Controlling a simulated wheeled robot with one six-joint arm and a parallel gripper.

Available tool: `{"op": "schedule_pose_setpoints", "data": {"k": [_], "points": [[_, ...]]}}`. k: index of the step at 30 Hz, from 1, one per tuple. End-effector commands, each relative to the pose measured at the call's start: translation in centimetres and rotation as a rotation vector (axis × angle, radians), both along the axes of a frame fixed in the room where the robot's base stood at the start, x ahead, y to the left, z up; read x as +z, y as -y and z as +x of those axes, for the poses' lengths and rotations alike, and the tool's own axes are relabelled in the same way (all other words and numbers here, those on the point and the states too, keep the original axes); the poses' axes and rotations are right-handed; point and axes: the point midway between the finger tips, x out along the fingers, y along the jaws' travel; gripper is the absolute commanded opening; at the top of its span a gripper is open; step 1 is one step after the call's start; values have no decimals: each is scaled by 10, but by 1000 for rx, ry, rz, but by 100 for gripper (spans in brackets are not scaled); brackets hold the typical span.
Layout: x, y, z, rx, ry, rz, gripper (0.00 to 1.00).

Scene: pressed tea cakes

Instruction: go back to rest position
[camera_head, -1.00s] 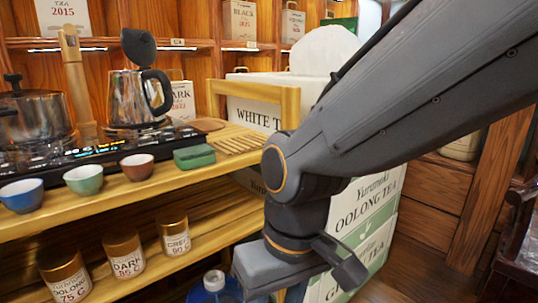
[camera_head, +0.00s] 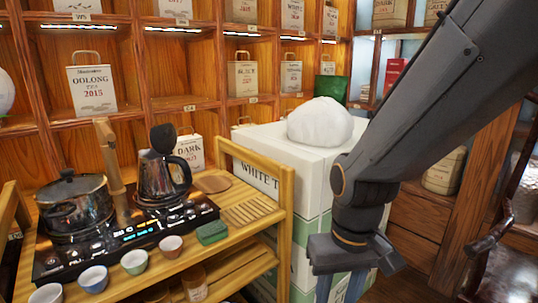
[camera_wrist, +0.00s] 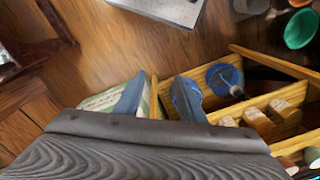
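My gripper (camera_head: 338,285) hangs at the lower right of the head view, at the end of my arm, with its fingers pointing down. It is in front of the stacked white and green tea boxes. In the wrist view its two blue-grey fingers (camera_wrist: 158,98) stand well apart, and I see nothing held between them. The wooden tea cart (camera_head: 285,215) is to the left of my gripper in the head view. In the wrist view the cart's wooden frame (camera_wrist: 265,60) shows on the right.
The cart bears a pot (camera_head: 75,205), a kettle (camera_head: 160,180), several cups (camera_head: 134,262) and a green block (camera_head: 212,232). A white rounded bundle (camera_head: 320,122) sits on the boxes (camera_head: 335,165). Wooden shelves (camera_head: 130,60) stand behind. Bare floor (camera_wrist: 150,45) shows in the wrist view.

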Motion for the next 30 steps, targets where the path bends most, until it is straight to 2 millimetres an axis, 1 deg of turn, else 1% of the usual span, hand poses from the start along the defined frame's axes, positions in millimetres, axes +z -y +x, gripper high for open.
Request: {"op": "schedule_pose_setpoints", "data": {"k": [1,6,12,15,18,30], "points": [[18,8,-4,-22,-4,-4,36],[47,32,-10,-80,-11,-16,36],[74,56,-17,-137,-19,-26,36],[80,63,-19,-154,-22,-29,36],[83,67,-20,-162,-23,-31,36],[82,68,-20,-164,-23,-31,36]]}}
